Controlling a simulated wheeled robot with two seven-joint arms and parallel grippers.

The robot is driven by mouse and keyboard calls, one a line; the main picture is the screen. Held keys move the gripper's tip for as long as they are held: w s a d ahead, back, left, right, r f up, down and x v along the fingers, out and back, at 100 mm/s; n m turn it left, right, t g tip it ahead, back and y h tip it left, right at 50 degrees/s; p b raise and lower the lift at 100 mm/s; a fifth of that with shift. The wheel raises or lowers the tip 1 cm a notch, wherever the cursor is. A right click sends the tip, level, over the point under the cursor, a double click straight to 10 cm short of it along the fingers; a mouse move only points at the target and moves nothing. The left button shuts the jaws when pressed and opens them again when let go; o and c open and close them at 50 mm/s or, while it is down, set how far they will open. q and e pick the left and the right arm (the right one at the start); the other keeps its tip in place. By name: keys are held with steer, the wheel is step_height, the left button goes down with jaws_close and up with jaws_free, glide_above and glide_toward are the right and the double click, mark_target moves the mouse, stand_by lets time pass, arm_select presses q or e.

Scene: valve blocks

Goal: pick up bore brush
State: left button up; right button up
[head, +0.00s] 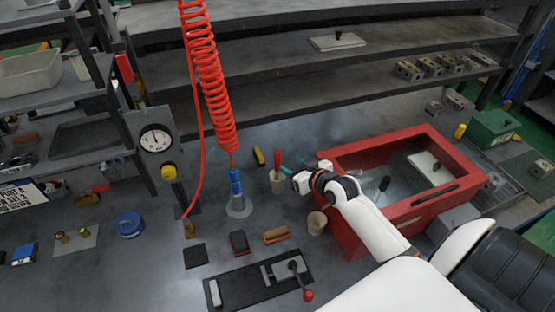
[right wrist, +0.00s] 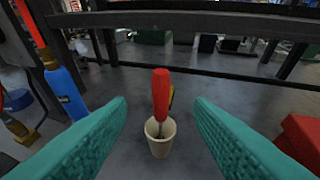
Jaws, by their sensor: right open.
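The bore brush shows as a red handle (head: 277,157) standing upright in a small beige cup (head: 277,184) on the bench. In the right wrist view the red handle (right wrist: 161,92) rises from the cup (right wrist: 160,142), and its lower end is hidden inside. My right gripper (head: 288,168) is open beside the cup, reaching in from the right. In the right wrist view its two teal fingers (right wrist: 160,104) spread on either side of the handle, with gaps to both. My left gripper is not in view.
A red open-topped bin (head: 345,222) stands under my right arm. A second beige cup (head: 317,222) stands nearby. A blue air tool (head: 236,186) hangs from a red coiled hose (head: 207,70) left of the brush. Brushes and a black fixture (head: 240,280) lie in front.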

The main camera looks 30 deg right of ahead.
mark_target(280, 160)
steer(key=shift+x, duration=1.05)
steer(key=shift+p+x, duration=0.6)
steer(key=shift+x, duration=1.45)
steer(key=shift+w+d+f, duration=0.1)
steer(key=shift+w+f, duration=0.2)
steer(key=shift+f, duration=0.05)
steer(key=shift+w+f, duration=0.1)
steer(key=shift+f, duration=0.05)
steer(key=shift+c, duration=0.5)
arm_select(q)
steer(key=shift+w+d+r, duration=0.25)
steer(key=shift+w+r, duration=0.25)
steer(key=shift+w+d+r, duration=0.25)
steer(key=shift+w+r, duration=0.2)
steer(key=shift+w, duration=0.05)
arm_select(e)
jaws_close()
